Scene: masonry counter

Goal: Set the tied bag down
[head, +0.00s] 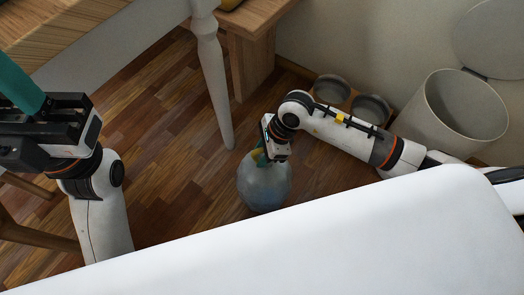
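A rounded, translucent grey-blue tied bag (264,184) is low over the wooden floor in the middle of the head view. Whether it touches the floor is hard to tell. My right gripper (266,157) points down at the bag's top, where a small green and yellow part shows, and appears shut on its neck. The fingertips are mostly hidden. My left gripper (45,108) is at the left edge, far from the bag, with a teal object (20,82) at its fingers. Its finger closure is hard to make out.
A white open bin (462,112) with a raised lid stands at the right by the wall. Two round bowls (332,90) sit beside it on a wooden stand. A white table leg (213,80) stands behind the bag. The wooden floor left of the bag (165,150) is clear.

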